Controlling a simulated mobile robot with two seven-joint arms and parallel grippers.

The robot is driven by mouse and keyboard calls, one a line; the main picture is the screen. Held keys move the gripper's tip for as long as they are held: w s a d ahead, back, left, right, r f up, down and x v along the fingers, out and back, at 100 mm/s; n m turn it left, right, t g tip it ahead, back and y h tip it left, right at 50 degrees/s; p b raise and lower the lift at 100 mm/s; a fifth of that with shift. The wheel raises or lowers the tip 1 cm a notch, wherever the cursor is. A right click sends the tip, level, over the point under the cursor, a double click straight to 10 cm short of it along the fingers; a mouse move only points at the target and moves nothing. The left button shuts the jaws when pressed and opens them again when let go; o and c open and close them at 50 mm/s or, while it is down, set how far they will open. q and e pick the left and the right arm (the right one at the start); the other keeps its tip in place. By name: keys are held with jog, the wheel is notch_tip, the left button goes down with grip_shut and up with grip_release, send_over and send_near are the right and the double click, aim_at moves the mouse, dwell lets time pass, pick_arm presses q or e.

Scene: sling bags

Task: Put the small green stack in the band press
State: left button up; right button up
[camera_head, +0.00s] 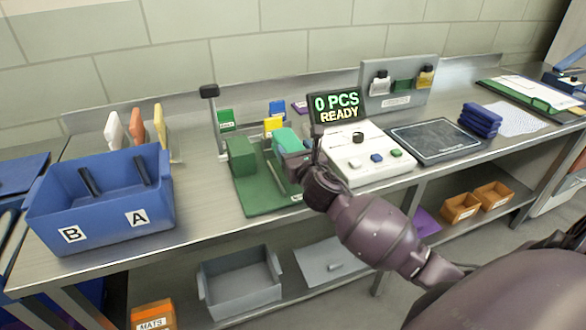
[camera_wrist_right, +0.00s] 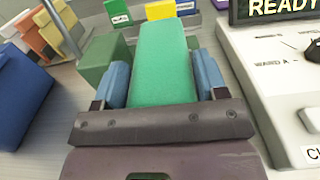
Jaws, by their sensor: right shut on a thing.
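The small green stack (camera_head: 287,139) is teal-green and sits between the blue finger pads of my right gripper (camera_head: 294,158). In the right wrist view the stack (camera_wrist_right: 164,60) points away from the right gripper (camera_wrist_right: 160,84), which is shut on its sides. A dark green fixture, seemingly the band press, has a flat base (camera_head: 258,199) and an upright green block (camera_head: 241,155). The held stack is over or beside the right part of this base; I cannot tell whether it touches. The arm and gripper hide part of the base. My left gripper is not in view.
A white counting device (camera_head: 362,165) with a display (camera_head: 337,107) reading "0 PCS READY" stands close right of the gripper. A blue bin (camera_head: 105,205) stands at left, a black-knobbed post (camera_head: 210,92) behind the fixture. A dark pad (camera_head: 436,140) lies further right.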

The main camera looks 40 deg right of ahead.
jog(key=shift+f+b, duration=0.8)
jog(key=shift+f, duration=1.75)
jog(key=o, duration=1)
